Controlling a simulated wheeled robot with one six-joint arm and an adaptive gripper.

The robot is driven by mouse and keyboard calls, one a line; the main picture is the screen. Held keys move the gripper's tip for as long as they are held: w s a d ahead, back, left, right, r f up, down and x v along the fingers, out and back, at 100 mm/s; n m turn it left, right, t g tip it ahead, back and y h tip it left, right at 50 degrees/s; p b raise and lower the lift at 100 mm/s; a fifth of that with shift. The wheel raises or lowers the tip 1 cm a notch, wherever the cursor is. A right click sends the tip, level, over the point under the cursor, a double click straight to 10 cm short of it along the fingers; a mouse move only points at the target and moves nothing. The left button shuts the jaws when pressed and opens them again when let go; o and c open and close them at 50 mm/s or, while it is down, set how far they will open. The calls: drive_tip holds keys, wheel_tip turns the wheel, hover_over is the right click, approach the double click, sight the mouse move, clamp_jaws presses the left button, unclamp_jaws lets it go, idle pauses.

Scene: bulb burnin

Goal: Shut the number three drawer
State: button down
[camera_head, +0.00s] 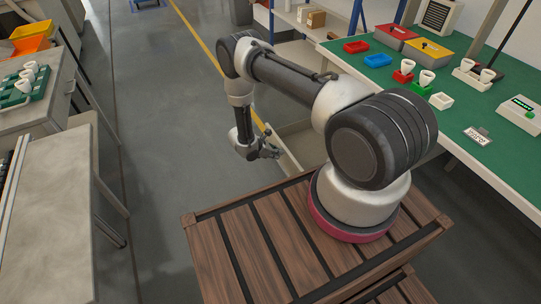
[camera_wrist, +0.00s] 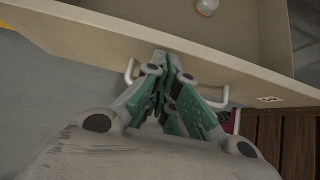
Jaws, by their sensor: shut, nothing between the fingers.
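A pulled-out beige drawer (camera_wrist: 85,24) fills the top of the wrist view, and its inside is visible. A pale bulb (camera_wrist: 207,6) lies in it. A metal bar handle (camera_wrist: 129,72) is on the drawer front; its middle is hidden behind my gripper. My gripper (camera_wrist: 167,62) is shut and empty, its fingertips at the drawer front between the handle's two ends. I cannot tell whether they touch. A small label (camera_wrist: 268,98) on the front is unreadable. In the head view the drawer (camera_head: 289,151) shows beyond my gripper (camera_head: 272,153), partly hidden by my arm.
A green-topped bench (camera_head: 455,125) at right holds red, yellow and blue bins (camera_head: 428,51), small coloured holders with bulbs (camera_head: 403,75) and a white device (camera_head: 518,113). Another bench (camera_head: 45,190) stands at left. The grey floor (camera_head: 175,140) between them is clear.

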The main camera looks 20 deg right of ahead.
drive_tip(key=shift+d, duration=0.2)
drive_tip(key=w+d, duration=0.1)
drive_tip(key=d, duration=3)
drive_tip(key=shift+d, duration=0.1)
